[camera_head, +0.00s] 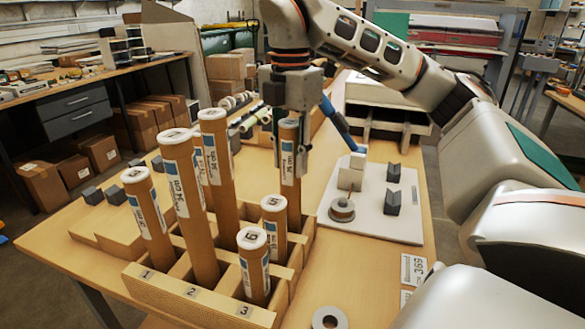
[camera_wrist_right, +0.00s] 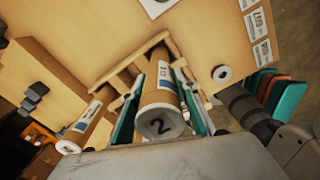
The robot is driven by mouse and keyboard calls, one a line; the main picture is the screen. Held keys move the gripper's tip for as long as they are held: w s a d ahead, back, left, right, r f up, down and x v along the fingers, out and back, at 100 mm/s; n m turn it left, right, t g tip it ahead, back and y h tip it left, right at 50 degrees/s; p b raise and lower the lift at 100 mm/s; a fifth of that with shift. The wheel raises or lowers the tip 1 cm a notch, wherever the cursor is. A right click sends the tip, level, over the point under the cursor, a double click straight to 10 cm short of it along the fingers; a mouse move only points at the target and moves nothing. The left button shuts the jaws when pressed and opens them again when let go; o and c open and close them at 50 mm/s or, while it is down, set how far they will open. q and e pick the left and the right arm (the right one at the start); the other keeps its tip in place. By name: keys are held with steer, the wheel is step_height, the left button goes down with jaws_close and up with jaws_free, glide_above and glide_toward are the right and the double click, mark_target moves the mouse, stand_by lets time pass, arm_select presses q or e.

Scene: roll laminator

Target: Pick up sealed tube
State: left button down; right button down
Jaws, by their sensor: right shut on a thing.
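My right gripper (camera_head: 290,122) points down and is shut around the upper end of a tall brown tube (camera_head: 290,175) with a white and blue label. This tube stands upright at the right rear of the wooden rack (camera_head: 195,303); its lower end is hidden by the rack and a shorter tube. In the right wrist view, a tube (camera_wrist_right: 163,90) with a white cap marked 2 lies between the teal fingers of my right gripper (camera_wrist_right: 160,118). Other capped tubes, tall (camera_head: 185,200) and short (camera_head: 255,268), stand in the rack. My left gripper is out of view.
A white board (camera_head: 390,225) right of the rack carries a tape roll (camera_head: 342,210), a pale block (camera_head: 350,178) and dark wedges (camera_head: 392,200). A grey ring (camera_head: 329,318) lies near the front. A blue-handled thing (camera_head: 340,125) is behind the board.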

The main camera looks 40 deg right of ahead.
step_height(320, 180, up, 15)
steer(key=p, duration=0.5)
steer(key=shift+r+p, duration=0.4)
steer(key=shift+f, duration=0.1)
